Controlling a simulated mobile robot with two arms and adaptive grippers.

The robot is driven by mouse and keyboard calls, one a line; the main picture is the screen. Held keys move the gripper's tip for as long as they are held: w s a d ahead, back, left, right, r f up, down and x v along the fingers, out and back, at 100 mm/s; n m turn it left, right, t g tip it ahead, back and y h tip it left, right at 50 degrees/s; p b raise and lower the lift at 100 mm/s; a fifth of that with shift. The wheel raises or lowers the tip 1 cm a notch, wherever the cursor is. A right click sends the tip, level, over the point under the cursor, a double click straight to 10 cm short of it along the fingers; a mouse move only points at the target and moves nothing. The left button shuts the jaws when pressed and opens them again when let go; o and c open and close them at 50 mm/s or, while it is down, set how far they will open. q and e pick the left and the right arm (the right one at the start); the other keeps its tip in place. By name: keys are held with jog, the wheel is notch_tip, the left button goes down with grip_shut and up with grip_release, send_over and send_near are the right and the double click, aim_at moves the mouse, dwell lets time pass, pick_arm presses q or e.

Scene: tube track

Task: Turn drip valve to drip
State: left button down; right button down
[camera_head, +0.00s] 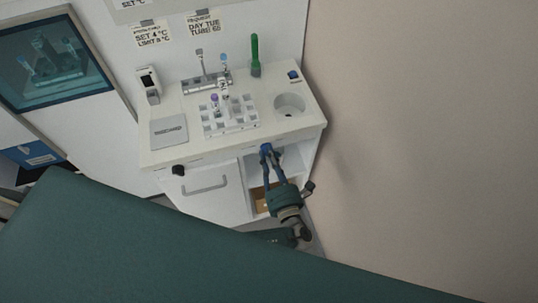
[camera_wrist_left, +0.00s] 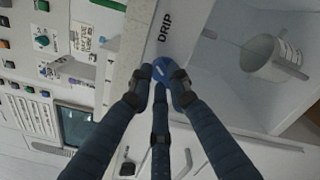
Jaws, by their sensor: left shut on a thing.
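The drip valve is a small round blue knob (camera_wrist_left: 163,68) on the front edge of the white counter (camera_head: 168,158). In the left wrist view it sits between my fingertips, with a pale mark on its face whose direction is hard to read. The printed word "DRIP" (camera_wrist_left: 165,27) stands on the white edge just above the knob. My left gripper (camera_head: 266,151) reaches up to the counter's front right edge and is shut on the blue knob; it also shows in the left wrist view (camera_wrist_left: 164,80). My right gripper is not in view.
A black knob (camera_head: 178,170) and a drawer handle (camera_head: 205,187) are at the front left. A white cylindrical vessel (camera_wrist_left: 270,60) sits in the open compartment.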

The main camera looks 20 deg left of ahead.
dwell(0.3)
pick_arm(q)
jog(key=c, duration=1.6)
grip_release()
jog(key=shift+c, duration=0.2)
jog(key=v, duration=0.7)
jog(key=shift+s+d, duration=0.2)
jog(key=shift+s, duration=0.05)
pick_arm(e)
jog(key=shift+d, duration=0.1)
